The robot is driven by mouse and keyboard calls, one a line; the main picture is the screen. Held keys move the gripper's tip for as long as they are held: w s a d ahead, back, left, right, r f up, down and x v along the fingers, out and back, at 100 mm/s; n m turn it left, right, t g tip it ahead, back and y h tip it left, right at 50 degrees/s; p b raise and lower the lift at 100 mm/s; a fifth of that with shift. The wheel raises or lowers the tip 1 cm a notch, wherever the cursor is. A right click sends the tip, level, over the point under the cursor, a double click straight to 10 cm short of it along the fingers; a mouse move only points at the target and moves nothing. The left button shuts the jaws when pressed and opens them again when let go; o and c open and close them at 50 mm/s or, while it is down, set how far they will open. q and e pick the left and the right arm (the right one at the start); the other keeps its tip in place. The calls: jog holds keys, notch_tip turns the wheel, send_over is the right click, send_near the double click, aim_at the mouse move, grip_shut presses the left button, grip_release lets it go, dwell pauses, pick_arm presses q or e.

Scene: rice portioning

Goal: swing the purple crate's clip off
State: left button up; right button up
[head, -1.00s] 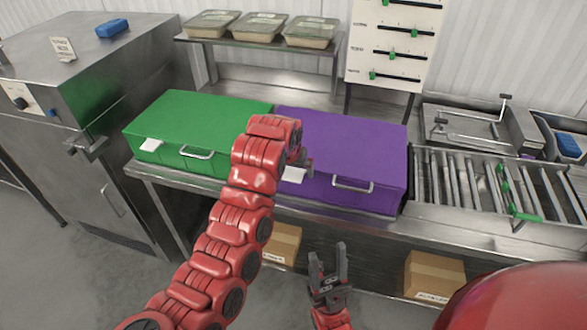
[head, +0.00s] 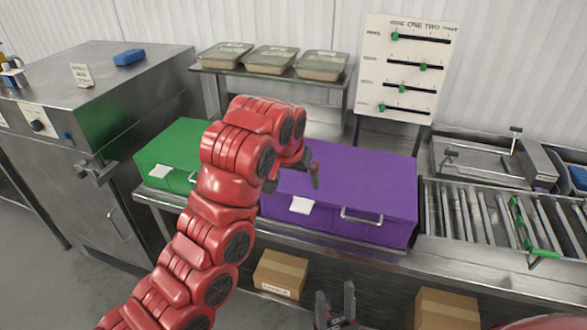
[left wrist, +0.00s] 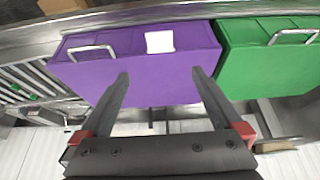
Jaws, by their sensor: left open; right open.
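The purple crate (head: 350,180) sits closed on the steel counter. A metal loop clip or handle (head: 362,217) is on its front, with a white tag (head: 302,205) to its left; I see no other clip. In the left wrist view the purple crate (left wrist: 140,75) appears upside down with the loop (left wrist: 92,52) at upper left. My left gripper (head: 293,180) is above the purple crate's left part, open and empty; in the left wrist view its fingers (left wrist: 160,78) are spread over the lid. My right gripper (head: 335,305) is open and empty, low in front of the counter.
A green crate (head: 175,150) stands to the left, partly hidden by my left arm. A roller conveyor (head: 480,215) adjoins on the right. Behind are a shelf (head: 275,77) with several trays and a slider board (head: 405,75). Cardboard boxes (head: 280,272) lie below.

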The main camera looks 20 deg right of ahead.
pick_arm(q)
jog(key=v, duration=0.3)
jog(key=shift+s+r, duration=0.15)
jog(key=shift+r, duration=0.1)
